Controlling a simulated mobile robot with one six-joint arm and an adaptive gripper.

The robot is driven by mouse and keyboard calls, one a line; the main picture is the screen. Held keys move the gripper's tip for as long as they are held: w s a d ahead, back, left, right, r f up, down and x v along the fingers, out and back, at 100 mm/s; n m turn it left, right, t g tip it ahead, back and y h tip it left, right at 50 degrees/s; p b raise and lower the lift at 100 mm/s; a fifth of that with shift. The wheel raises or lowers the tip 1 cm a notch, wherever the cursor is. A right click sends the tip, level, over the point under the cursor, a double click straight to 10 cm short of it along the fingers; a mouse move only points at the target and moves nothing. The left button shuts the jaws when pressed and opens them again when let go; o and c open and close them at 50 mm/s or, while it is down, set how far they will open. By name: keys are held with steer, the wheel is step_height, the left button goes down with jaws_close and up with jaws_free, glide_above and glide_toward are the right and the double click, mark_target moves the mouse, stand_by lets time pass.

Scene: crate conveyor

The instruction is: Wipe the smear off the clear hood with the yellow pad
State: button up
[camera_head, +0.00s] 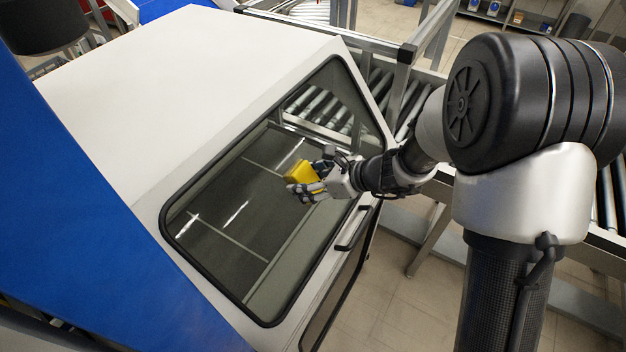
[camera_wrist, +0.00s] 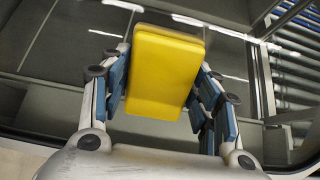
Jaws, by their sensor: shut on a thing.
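The clear hood (camera_head: 215,262) is a sloped, dark-framed window in a white housing. My gripper (camera_head: 304,180) is over the upper right part of the pane, shut on the yellow pad (camera_head: 299,171). In the wrist view the yellow pad (camera_wrist: 165,72) sits between the blue-lined fingers of my gripper (camera_wrist: 165,85). I cannot tell whether the pad touches the pane. White streaks show on or through the pane at lower left, in the middle and near the pad; which of them is the smear is not clear.
A handle (camera_head: 353,229) sticks out below the hood's right edge. A roller conveyor (camera_head: 408,105) with metal rails runs behind and to the right. A blue panel (camera_head: 95,240) borders the housing on the left. The white top (camera_head: 190,75) is bare.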

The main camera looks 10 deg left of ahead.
mark_target(318, 149)
steer(key=shift+w+a+r+p, duration=0.2)
steer(key=shift+a+r+p, duration=0.2)
steer(key=shift+a+r, duration=0.4)
steer(key=shift+w+d+p, duration=0.45)
steer(key=shift+w+d, duration=0.25)
steer(key=shift+w, duration=1.05)
steer(key=shift+w+d+p, duration=0.4)
steer(key=shift+w+d, duration=0.3)
steer(key=shift+w, duration=1)
steer(key=shift+w+d+p, duration=0.45)
steer(key=shift+w+d, duration=0.25)
steer(key=shift+w, duration=1.05)
steer(key=shift+a, duration=0.1)
